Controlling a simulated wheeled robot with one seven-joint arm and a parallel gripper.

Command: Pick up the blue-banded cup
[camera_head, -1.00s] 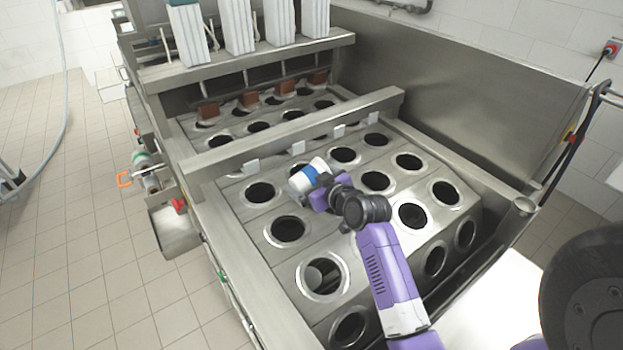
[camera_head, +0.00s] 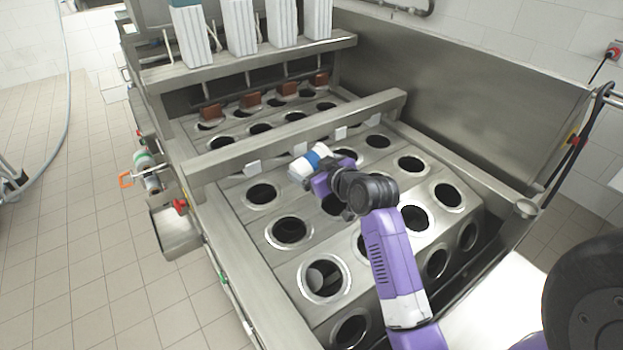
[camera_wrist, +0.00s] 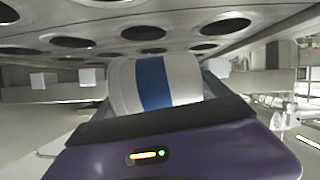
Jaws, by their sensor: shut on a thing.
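The blue-banded cup (camera_head: 308,163) is white with a blue band around it. It is tilted and held above the holed metal plates of the machine. My gripper (camera_head: 322,172) is shut on the cup, seen from above and behind. In the wrist view the cup (camera_wrist: 126,86) sits beyond the dark edge of my purple gripper (camera_wrist: 165,118). Its lower part there is hidden by the gripper. The wrist view looks upside down, with the holed plate at the top.
The machine's plates hold rows of round empty-looking openings (camera_head: 289,232). One near opening (camera_head: 323,277) has something grey inside. A raised metal crossbar (camera_head: 290,133) with small white tabs runs just behind the cup. Stacks of white cups (camera_head: 241,25) stand at the back.

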